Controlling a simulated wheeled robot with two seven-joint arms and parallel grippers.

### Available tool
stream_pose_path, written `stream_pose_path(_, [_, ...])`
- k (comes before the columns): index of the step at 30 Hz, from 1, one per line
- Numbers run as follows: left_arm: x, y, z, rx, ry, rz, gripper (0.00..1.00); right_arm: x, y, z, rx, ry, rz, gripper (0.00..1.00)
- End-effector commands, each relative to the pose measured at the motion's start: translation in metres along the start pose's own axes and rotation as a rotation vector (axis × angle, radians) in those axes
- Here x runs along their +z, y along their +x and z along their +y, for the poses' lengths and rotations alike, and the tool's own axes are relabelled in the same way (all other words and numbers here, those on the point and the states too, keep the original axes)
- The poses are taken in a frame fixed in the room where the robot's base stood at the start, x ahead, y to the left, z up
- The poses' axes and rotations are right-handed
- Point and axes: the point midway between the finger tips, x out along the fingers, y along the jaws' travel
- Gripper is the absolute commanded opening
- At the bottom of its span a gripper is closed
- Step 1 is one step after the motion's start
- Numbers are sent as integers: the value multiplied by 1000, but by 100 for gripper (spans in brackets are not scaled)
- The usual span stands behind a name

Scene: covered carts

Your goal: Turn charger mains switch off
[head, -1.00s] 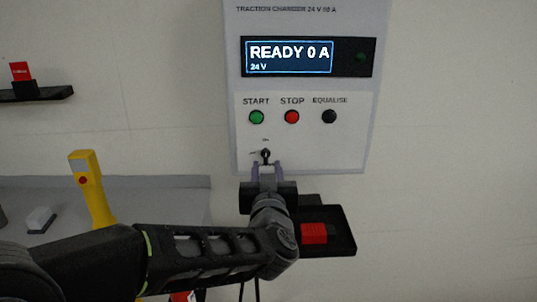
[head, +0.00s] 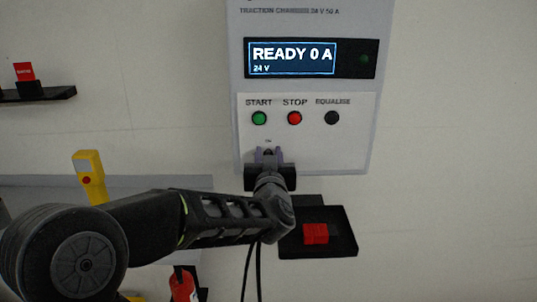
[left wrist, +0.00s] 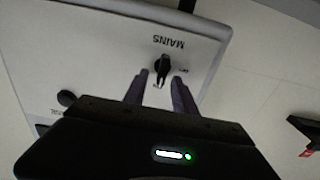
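The charger (head: 306,165) is a pale grey wall box. Its display (head: 291,58) reads READY 0 A, 24 V. The black mains switch knob (left wrist: 162,66) shows in the left wrist view under the word MAINS, appearing upside down. Its handle looks in line with the ON mark; the other mark is off to one side. My left gripper (head: 268,153) is at the charger's lower edge; in the left wrist view its two purple fingers (left wrist: 160,77) are apart, one on each side of the knob's end. I cannot tell whether they touch it. In the head view the gripper mostly hides the knob.
Green START (head: 259,118), red STOP (head: 294,118) and black EQUALISE (head: 332,118) buttons sit above the gripper. A black shelf (head: 335,246) with a red block (head: 315,233) is below right. A yellow handheld device (head: 88,176) stands left. The right wall is clear.

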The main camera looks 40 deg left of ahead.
Motion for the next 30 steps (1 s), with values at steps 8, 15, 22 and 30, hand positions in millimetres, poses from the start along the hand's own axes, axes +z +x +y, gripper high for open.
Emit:
stream_pose_path(8, [0,0,0,0,0,0,24,0,0,0,0,0,0,0])
stream_pose_path(15, [0,0,0,0,0,0,4,0,0,0,0,0,0,0])
stream_pose_path(22, [0,0,0,0,0,0,0,0,0,0,0,0,0,0])
stream_pose_path(30, [0,0,0,0,-1,0,0,0,0,0,0,0,0,0])
